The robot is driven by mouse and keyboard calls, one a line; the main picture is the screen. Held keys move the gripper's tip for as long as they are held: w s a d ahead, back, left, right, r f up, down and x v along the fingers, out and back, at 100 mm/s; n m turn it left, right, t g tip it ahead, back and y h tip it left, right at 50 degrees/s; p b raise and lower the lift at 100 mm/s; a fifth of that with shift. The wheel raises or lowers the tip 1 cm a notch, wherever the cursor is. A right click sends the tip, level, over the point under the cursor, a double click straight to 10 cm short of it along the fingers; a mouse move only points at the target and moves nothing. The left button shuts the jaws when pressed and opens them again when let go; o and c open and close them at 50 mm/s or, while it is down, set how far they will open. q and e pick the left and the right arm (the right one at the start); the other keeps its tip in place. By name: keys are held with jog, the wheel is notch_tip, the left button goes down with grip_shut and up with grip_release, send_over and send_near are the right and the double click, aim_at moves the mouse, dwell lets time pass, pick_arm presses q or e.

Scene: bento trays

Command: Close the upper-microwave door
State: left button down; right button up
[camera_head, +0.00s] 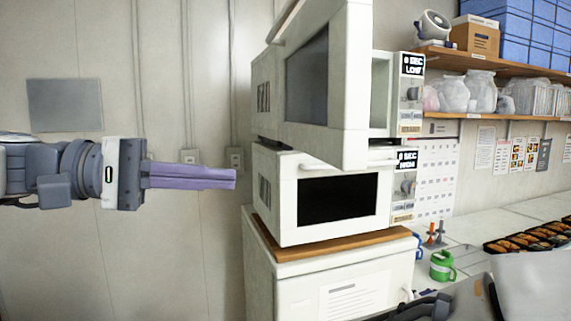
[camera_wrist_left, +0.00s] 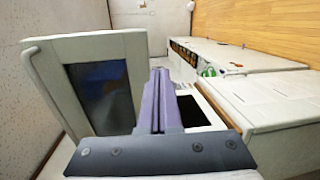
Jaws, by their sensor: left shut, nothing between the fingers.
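The upper microwave (camera_head: 263,95) sits on top of the lower microwave. Its white door (camera_head: 354,90) with a dark window stands open, tilted out from the body; a strip of the pale interior shows between door and control panel. The door handle (camera_head: 285,22) is at its upper left. The door fills the left of the left wrist view (camera_wrist_left: 52,60). My left gripper (camera_head: 236,179) is shut and empty, its purple fingers pointing right, left of the microwaves and below the upper door's level. The fingers also show in the left wrist view (camera_wrist_left: 158,75). My right gripper is not in view.
The lower microwave (camera_head: 287,215) is closed and rests on a wooden board (camera_head: 335,246) over a white cabinet (camera_head: 262,275). At right, a counter holds a green mug (camera_head: 442,266) and food trays (camera_head: 530,238). Shelves (camera_head: 455,60) hang above.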

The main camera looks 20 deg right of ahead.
pick_arm(q)
jog(key=m+h, duration=0.1)
send_near(333, 142)
jog(key=d+p, duration=0.5)
jog(key=p, duration=0.1)
jog(key=shift+s+d+r, duration=0.15)
jog(key=shift+s+d, duration=0.05)
jog(key=shift+d, duration=0.2)
jog(key=shift+d+f, duration=0.2)
jog(key=shift+d, duration=0.25)
jog(key=shift+d, duration=0.15)
